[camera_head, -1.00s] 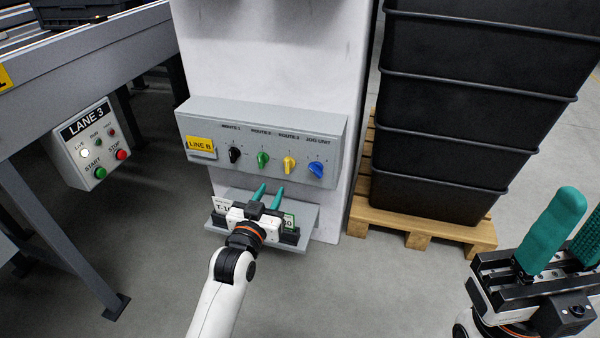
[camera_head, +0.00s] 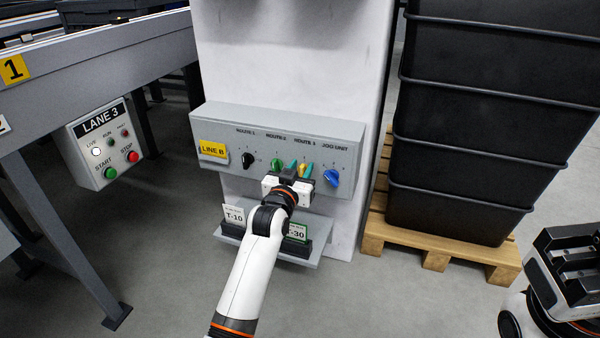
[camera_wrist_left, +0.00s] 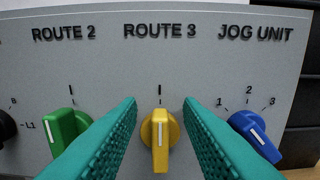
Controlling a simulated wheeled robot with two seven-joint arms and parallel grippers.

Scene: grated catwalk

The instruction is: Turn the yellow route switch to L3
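The yellow route switch (camera_wrist_left: 160,138) sits under the label ROUTE 3 in the left wrist view. Its white line points straight up at the tick mark. In the head view the yellow switch (camera_head: 303,170) shows between the fingertips. My left gripper (camera_wrist_left: 160,125) is open, with one teal finger on each side of the yellow knob and visible gaps to it. In the head view my left gripper (camera_head: 300,169) is at the panel (camera_head: 225,125). Position labels around the yellow switch are hidden by the fingers. My right gripper (camera_head: 580,265) is only partly in view at the right edge; its fingertips are not clear.
The green switch (camera_wrist_left: 65,132) is left of the fingers and the blue switch (camera_wrist_left: 255,132) right. A black switch (camera_head: 248,160) sits further left. A small shelf with cards (camera_head: 233,215) is below. Stacked black crates (camera_head: 465,150) stand right; a LANE 3 box (camera_head: 100,145) hangs left.

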